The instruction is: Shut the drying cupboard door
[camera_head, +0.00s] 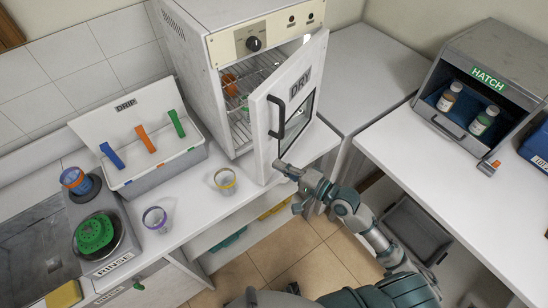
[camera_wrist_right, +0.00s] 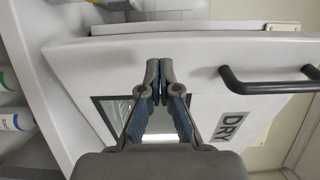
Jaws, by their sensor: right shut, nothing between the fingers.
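The drying cupboard (camera_head: 205,70) is a white box with a cream control panel and a black knob. Its white door (camera_head: 262,135), marked DRY, stands partly open, swung outward from the right. Wire racks and an orange item show through the gap. A dark handle (camera_head: 278,120) is on the door's outer face near its free edge. My right gripper (camera_head: 282,166) is shut and empty at the door's lower part, below the handle. In the right wrist view, its closed fingertips (camera_wrist_right: 160,68) are in front of the door (camera_wrist_right: 215,62); whether they touch it is unclear. My left gripper is not in view.
Two small cups, one yellow-rimmed (camera_head: 225,183) and one purple-rimmed (camera_head: 155,219), stand on the left counter near the DRIP rack (camera_head: 185,160). The right counter (camera_head: 440,165) holds the HATCH box (camera_head: 470,75) with two bottles. Floor shows between the counters.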

